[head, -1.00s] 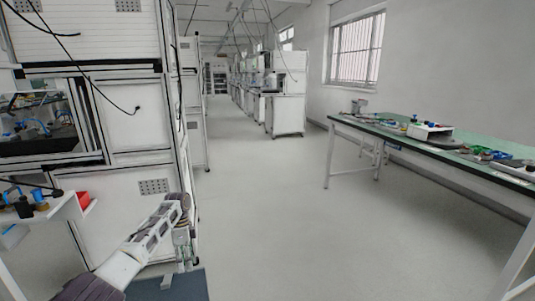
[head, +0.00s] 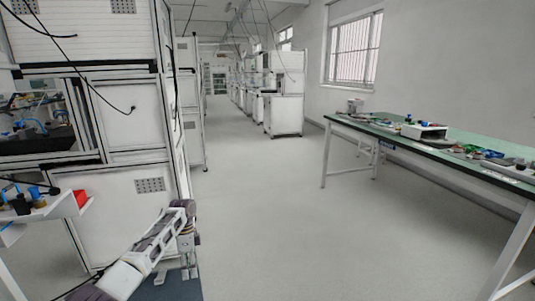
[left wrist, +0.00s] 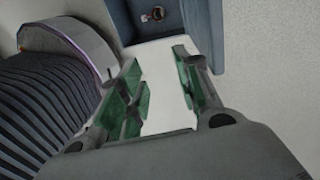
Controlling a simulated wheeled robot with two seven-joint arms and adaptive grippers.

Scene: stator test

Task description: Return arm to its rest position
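My left arm comes in at the lower left of the head view, and my left gripper (head: 188,258) points down near the bottom, in front of the white cabinet (head: 118,218). In the left wrist view the two green-padded fingers of my left gripper (left wrist: 160,95) stand apart with nothing between them. Behind them are a white surface and blue-grey parts, which I think are mine. My right arm and right gripper do not show in either view.
The floor (head: 262,220) between is clear.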

